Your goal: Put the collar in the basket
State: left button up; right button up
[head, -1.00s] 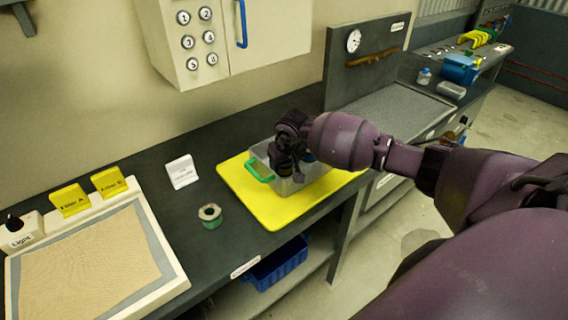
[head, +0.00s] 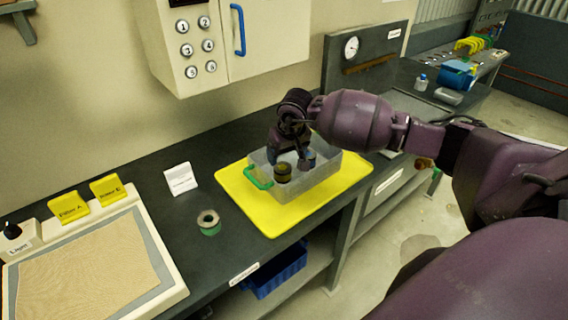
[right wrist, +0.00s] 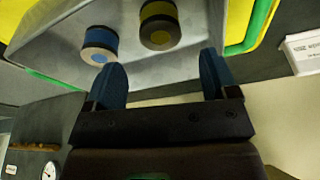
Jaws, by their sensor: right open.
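The basket (head: 325,178) is a clear grey tub with a green handle, standing on a yellow mat. Inside it stand a black-and-yellow cylinder (head: 283,173) and a black-and-blue cylinder (head: 309,158). Both also show in the right wrist view, the yellow-banded one (right wrist: 159,25) beside the blue-banded one (right wrist: 99,44). A green ring-shaped part (head: 209,223), which looks like a collar, lies on the dark bench left of the mat. My right gripper (head: 290,160) is over the basket, its blue fingers (right wrist: 162,75) apart with nothing between them. My left gripper is out of view.
The yellow mat (head: 270,222) lies near the bench's front edge. A white card (head: 181,178) stands behind the green part. A framed tan panel (head: 85,265) with yellow tags lies at left. A keypad cabinet (head: 205,45) hangs above. Bare bench surrounds the green part.

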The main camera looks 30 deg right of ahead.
jog(key=shift+v, duration=1.95)
